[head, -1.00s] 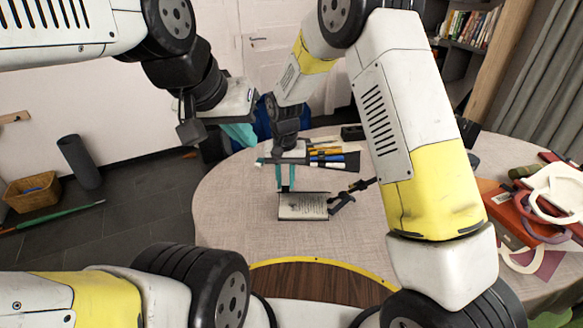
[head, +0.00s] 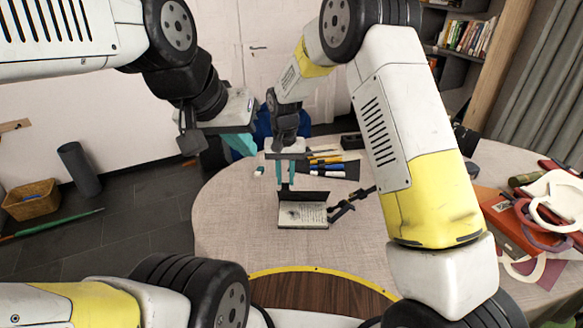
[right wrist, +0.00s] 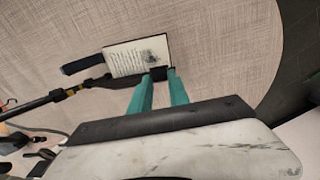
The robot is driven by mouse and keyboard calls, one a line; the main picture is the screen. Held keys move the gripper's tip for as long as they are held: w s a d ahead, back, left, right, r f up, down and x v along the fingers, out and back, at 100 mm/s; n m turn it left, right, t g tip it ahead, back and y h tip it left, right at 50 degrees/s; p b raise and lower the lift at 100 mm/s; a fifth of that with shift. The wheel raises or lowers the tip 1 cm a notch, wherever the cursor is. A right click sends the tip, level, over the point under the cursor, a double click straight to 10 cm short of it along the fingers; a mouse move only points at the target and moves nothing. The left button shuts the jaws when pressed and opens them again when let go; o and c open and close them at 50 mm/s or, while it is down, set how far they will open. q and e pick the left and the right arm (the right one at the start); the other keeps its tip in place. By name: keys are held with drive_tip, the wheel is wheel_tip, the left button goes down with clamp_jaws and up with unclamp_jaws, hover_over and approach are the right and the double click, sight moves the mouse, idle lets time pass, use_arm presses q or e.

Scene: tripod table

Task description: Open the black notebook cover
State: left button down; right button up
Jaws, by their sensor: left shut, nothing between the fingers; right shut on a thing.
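The black notebook lies on the round table. Its written white page (head: 303,215) faces up, and its black cover (head: 312,196) stands raised along the page's far edge. My right gripper (head: 285,184) is shut on the cover near its left end. In the right wrist view the page (right wrist: 135,58) shows beyond the teal fingertips (right wrist: 158,76), with a dark bit of cover between them. The rest of the cover is hard to make out there. My left gripper (head: 240,143) is shut and empty, up and left of the notebook, beyond the table's left edge.
A black jointed object (head: 340,213) lies close against the notebook's right side. Brushes and pens on a dark pouch (head: 338,168) lie behind it. Red and white items (head: 525,220) crowd the table's right. The table's left part (head: 230,215) is clear.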

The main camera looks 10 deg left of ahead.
drive_tip(key=shift+w+a+r, duration=0.1)
drive_tip(key=shift+w+r, duration=0.15)
drive_tip(key=shift+w, duration=0.25)
drive_tip(key=shift+w+a+r, duration=0.1)
drive_tip(key=shift+w+r, duration=0.1)
drive_tip(key=shift+w, duration=0.4)
drive_tip(key=shift+w+a+r, duration=0.1)
drive_tip(key=shift+w+r, duration=0.15)
drive_tip(key=shift+w, duration=0.85)
drive_tip(key=shift+w+a+r, duration=0.1)
drive_tip(key=shift+w, duration=0.45)
clamp_jaws()
drive_tip(key=shift+w+a+r, duration=0.1)
drive_tip(key=shift+w+a, duration=0.1)
drive_tip(key=shift+w, duration=1.25)
drive_tip(key=shift+w, duration=0.1)
drive_tip(key=shift+w+a, duration=0.15)
drive_tip(key=shift+w, duration=0.8)
